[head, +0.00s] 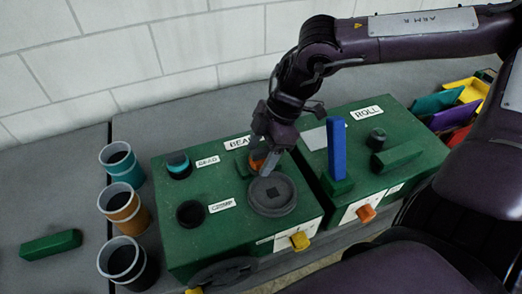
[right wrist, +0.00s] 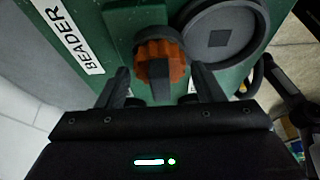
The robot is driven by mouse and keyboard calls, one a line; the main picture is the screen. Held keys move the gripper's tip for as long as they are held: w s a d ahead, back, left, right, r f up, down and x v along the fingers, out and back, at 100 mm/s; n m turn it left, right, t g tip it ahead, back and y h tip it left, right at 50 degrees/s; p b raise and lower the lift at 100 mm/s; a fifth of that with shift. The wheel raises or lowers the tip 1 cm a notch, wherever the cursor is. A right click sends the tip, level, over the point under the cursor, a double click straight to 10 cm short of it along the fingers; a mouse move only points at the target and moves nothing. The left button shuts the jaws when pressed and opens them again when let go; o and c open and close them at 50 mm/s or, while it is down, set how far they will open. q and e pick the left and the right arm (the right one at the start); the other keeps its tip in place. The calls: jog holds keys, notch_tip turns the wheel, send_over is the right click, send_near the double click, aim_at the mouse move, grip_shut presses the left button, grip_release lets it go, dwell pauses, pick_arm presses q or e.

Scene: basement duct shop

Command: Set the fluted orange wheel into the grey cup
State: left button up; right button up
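The fluted orange wheel (right wrist: 162,62) sits on the beader's green top, beside the BEADER label, and a dark piece partly covers it. In the head view the wheel (head: 257,161) is mostly hidden by my right gripper (head: 264,168). In the right wrist view my right gripper (right wrist: 160,82) is open, with its fingers apart on either side of the wheel; I cannot tell whether they touch it. The cup with a dark grey band (head: 124,262) stands upright at the front of the row of cups on the left. My left gripper is not in view.
A teal cup (head: 121,165) and an orange cup (head: 123,209) stand behind the dark grey one. A round grey disc (head: 272,194) lies close to the wheel. A blue upright bar (head: 337,148) stands right of my gripper. A green block (head: 51,245) lies far left.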

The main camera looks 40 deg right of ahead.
jog(key=shift+o, duration=0.7)
jog(key=shift+r, duration=0.25)
jog(key=b+v, duration=0.1)
jog(key=v, duration=1.1)
